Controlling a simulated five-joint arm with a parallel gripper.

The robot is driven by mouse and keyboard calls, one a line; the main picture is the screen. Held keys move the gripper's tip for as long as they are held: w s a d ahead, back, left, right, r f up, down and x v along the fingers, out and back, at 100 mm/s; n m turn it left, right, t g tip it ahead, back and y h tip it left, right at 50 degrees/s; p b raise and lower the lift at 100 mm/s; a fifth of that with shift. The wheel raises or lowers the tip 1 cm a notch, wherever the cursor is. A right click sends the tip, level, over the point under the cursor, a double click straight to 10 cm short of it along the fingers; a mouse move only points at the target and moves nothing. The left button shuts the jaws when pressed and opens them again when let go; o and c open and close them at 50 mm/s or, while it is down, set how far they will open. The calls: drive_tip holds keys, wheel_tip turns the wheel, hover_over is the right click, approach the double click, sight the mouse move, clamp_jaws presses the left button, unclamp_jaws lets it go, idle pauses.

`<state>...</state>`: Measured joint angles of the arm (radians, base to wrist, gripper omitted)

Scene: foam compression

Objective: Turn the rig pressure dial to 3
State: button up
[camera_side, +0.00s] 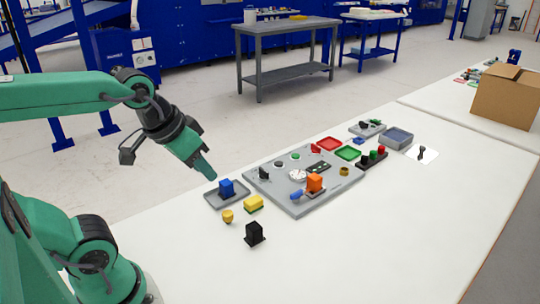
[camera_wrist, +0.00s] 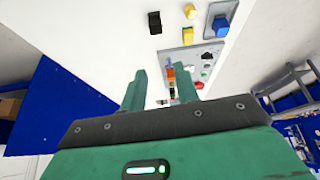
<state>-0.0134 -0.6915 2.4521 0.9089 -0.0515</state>
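The grey rig plate (camera_side: 323,199) lies on the white table in the side view. A round white-faced dial (camera_side: 297,175) sits near its middle; its reading is too small to make out. A black knob-like part (camera_side: 263,173) stands near the plate's left corner. I cannot tell which part is the pressure dial. My gripper (camera_side: 209,175) is in the air to the left of the plate, near the blue block's tray and apart from the rig. In the wrist view my gripper (camera_wrist: 166,80) has its two fingers spread with nothing held between them; the rig (camera_wrist: 170,52) shows beyond them.
An orange block (camera_side: 314,183) stands on the rig's front part. A blue block (camera_side: 226,187) on a grey tray, a yellow block (camera_side: 253,203), a yellow cup (camera_side: 227,216) and a black block (camera_side: 255,234) lie left and in front. Coloured trays stand behind. The table's right front is clear.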

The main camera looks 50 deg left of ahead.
drive_tip(key=w+a+r+n+g, duration=0.1)
drive_tip(key=w+n, duration=0.1)
drive_tip(key=w, duration=0.2)
drive_tip(key=w+a+r+n, duration=0.1)
drive_tip(key=w+a+n, duration=0.1)
drive_tip(key=w, duration=0.3)
drive_tip(key=n+g, duration=0.4)
drive_tip(key=n, duration=0.9)
hover_over(264, 170)
wheel_tip(264, 170, down, 16)
drive_tip(key=shift+r, duration=0.1)
drive_tip(key=shift+a+f, duration=0.15)
drive_tip(key=shift+f, duration=0.15)
drive_tip(key=shift+f, duration=3.9)
clamp_jaws()
